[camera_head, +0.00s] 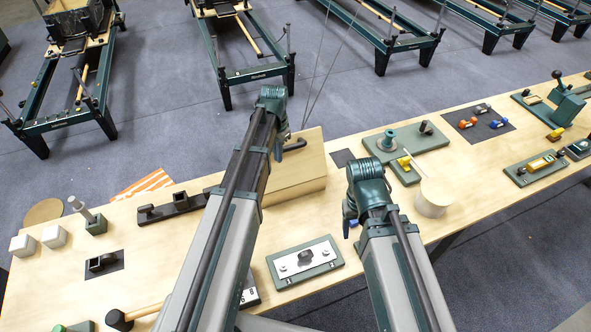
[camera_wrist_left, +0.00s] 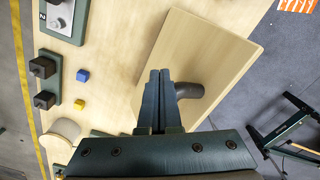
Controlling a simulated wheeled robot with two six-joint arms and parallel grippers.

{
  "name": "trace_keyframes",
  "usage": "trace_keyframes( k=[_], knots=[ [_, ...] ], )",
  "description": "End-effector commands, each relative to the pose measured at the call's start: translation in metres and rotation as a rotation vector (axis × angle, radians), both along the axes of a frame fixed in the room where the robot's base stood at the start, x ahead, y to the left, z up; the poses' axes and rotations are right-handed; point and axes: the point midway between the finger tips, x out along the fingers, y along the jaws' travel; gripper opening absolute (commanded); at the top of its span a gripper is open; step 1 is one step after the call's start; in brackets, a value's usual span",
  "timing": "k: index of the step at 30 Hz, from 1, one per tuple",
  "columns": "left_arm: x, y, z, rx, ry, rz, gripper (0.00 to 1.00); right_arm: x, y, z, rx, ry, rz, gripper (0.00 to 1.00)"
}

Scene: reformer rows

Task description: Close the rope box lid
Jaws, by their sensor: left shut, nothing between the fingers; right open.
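The rope box (camera_head: 293,190) is a pale wooden box near the table's far edge, left of centre in the head view. Its lid (camera_head: 308,152) is a flat pale panel with a dark curved handle (camera_head: 295,145); how far the lid stands open I cannot tell. In the left wrist view the lid (camera_wrist_left: 205,45) fills the middle, with the handle (camera_wrist_left: 188,90) just right of my left gripper (camera_wrist_left: 160,76). That gripper is shut and empty beside the handle; whether it touches is unclear. My right gripper (camera_head: 346,228) is mostly hidden behind its arm, over the table's middle, away from the box.
A dark bracket (camera_head: 180,204) stands left of the box. A green board with a round post (camera_head: 388,142) is to the right. A pale cylinder (camera_head: 433,198) stands near my right arm. A white-topped panel (camera_head: 305,260) lies in front. Exercise frames stand behind the table.

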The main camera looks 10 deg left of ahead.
Motion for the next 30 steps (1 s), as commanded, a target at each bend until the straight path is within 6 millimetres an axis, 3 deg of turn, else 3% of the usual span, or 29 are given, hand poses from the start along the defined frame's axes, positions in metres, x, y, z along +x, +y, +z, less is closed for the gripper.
trace_keyframes(
  k=[18,30],
  knots=[
    [0.024,0.016,-0.002,0.0,0.0,0.0,0.0,0.0,0.0,-0.002,0.0,0.0,0.0,0.64],
    [0.026,0.017,-0.002,0.0,0.0,0.0,0.0,0.0,0.0,-0.002,0.0,0.0,0.0,0.64]
  ],
)
